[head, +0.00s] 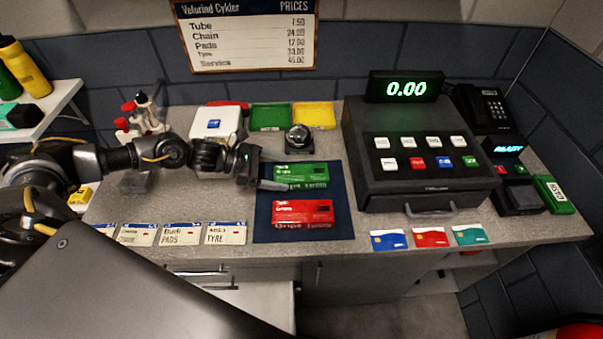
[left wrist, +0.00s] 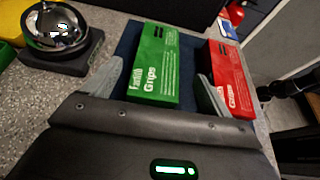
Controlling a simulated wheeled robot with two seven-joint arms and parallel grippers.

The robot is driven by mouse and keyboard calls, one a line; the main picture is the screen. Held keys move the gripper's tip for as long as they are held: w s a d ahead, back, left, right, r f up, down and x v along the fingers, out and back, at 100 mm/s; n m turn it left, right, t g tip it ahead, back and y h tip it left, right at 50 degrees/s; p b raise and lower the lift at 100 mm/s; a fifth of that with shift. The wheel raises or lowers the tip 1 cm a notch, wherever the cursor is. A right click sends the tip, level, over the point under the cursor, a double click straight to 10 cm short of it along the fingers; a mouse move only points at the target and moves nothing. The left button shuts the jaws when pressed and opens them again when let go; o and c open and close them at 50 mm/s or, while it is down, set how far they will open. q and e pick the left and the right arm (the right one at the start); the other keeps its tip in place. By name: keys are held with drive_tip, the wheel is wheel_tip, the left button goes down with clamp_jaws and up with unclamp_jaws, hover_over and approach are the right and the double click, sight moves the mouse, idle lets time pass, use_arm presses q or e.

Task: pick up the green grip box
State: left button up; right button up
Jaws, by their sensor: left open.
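The green grip box (head: 300,177) lies on a dark blue mat (head: 262,221), above the red grip box (head: 303,213) in the head view. My left gripper (head: 266,177) is at the left end of the green box with its jaws open. In the left wrist view the green box (left wrist: 156,68) is ahead of and between the two grey fingers (left wrist: 155,85), and the red box (left wrist: 229,80) is just outside the right finger. I cannot tell whether the fingers touch either box. My right gripper is not in view.
A service bell (head: 299,138) stands just behind the mat, near my left gripper. A black cash register (head: 415,150) is to the right. Price cards (head: 180,234) and payment cards (head: 430,236) lie along the counter's front. Green (head: 271,116) and yellow trays (head: 314,115) sit behind.

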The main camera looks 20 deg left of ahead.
sight(295, 173)
use_arm(q)
drive_tip(key=p+x, duration=0.1)
drive_tip(key=x, duration=0.1)
drive_tip(key=p+x, duration=0.2)
drive_tip(key=shift+w+r, duration=0.15)
drive_tip(key=shift+w, duration=0.2)
drive_tip(key=shift+w+d+f+p, duration=0.15)
drive_tip(key=shift+d+f+p, duration=0.15)
drive_tip(key=shift+d, duration=0.1)
drive_tip(key=shift+c, duration=1.1)
drive_tip(key=c, duration=0.9)
